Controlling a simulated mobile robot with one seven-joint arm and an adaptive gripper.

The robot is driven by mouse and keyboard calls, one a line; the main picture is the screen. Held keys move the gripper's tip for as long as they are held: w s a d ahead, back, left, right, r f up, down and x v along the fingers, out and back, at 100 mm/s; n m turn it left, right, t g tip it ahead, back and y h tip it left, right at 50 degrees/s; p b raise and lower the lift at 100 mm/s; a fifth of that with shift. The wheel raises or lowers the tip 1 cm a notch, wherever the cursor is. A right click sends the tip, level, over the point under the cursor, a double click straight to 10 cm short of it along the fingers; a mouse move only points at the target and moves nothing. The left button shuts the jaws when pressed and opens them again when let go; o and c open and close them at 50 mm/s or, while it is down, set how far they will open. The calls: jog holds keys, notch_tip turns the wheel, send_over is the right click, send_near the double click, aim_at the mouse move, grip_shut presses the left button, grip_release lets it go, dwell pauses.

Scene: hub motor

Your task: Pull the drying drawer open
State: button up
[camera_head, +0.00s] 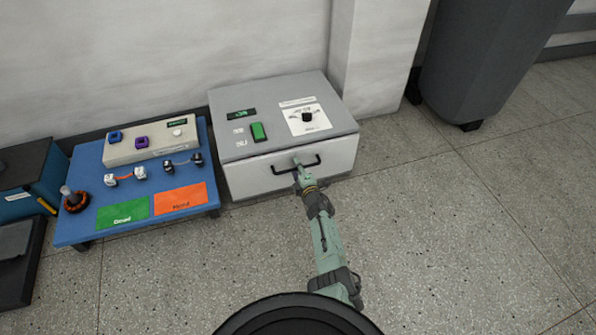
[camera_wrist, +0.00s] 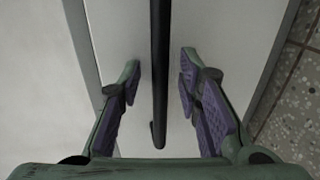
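The drying drawer (camera_head: 243,181) is the white front of a grey box-shaped unit standing on the floor against the wall. Its front looks flush with the box. A black bar handle (camera_head: 283,170) runs across the front. In the wrist view the handle (camera_wrist: 160,70) runs top to bottom between the two fingers. My gripper (camera_head: 298,167) is at the handle in the head view. In the wrist view my gripper (camera_wrist: 160,95) is open, with a purple-padded finger on each side of the handle and a visible gap on both sides.
The unit's top (camera_head: 285,115) carries a green switch, a small display and a dial. A blue table (camera_head: 80,228) with a tester, small parts and green and orange mats stands to the left. A dark grey bin (camera_head: 480,60) stands at the back right. The floor (camera_head: 430,220) in front is clear.

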grip_shut()
dwell(0.3)
dwell(0.6)
